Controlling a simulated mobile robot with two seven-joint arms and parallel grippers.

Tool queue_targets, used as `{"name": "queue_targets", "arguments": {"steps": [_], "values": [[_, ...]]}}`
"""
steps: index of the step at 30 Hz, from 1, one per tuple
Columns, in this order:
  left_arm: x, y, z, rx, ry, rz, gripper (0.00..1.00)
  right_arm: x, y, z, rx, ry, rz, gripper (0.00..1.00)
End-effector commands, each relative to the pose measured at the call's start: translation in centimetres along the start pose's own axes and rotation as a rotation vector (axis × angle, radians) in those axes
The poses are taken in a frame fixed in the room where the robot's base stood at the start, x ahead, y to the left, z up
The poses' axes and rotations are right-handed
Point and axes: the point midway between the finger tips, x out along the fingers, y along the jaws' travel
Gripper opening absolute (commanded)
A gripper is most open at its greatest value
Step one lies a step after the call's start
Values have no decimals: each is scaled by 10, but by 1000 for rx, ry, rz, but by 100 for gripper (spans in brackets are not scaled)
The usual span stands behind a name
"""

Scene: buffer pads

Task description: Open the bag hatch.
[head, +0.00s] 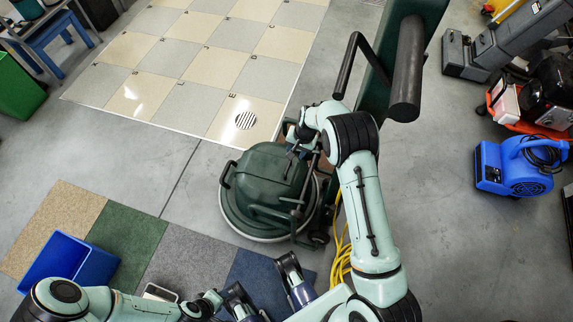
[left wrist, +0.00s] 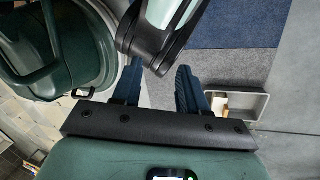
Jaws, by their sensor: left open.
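The dark green floor machine (head: 262,180) stands in the middle of the head view, with a rounded body and black bars on top. Its green body also shows at the left of the left wrist view (left wrist: 75,40). I cannot make out a separate bag hatch or its edges. My left gripper (head: 268,290) is open and empty, low in front of the machine; its blue fingers (left wrist: 156,88) stand apart in the left wrist view. My right arm reaches over the machine's back right side. My right gripper (head: 301,148) is at the body's upper edge, and its fingers are too unclear to read.
A dark green upright with a black cylinder (head: 407,70) rises behind my right arm. A yellow cable (head: 341,250) lies right of the machine. A blue bin (head: 68,262) stands on carpet tiles at left. A blue blower (head: 520,165) is at right. Grey floor between is clear.

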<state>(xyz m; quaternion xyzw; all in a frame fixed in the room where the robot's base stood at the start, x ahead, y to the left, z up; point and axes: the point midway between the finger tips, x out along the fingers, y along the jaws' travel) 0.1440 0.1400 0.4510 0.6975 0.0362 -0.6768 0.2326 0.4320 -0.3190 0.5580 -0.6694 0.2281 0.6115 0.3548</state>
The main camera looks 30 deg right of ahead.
Motion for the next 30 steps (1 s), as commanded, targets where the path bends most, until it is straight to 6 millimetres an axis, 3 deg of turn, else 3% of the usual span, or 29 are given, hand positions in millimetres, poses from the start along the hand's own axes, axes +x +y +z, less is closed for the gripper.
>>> {"name": "queue_targets", "arguments": {"steps": [5, 15, 24, 30], "values": [[16, -6, -20, -6, 54, -4, 43, 24, 0, 1, 0, 0, 1, 40], [52, -23, -85, -19, 229, -16, 43, 86, -1, 2, 3, -1, 3, 40], [86, -58, -41, -62, 78, -75, 43, 121, -4, 2, 5, 1, 1, 40], [93, -68, -29, -77, 35, -92, 43, 130, -4, 2, 5, 1, 1, 40]]}}
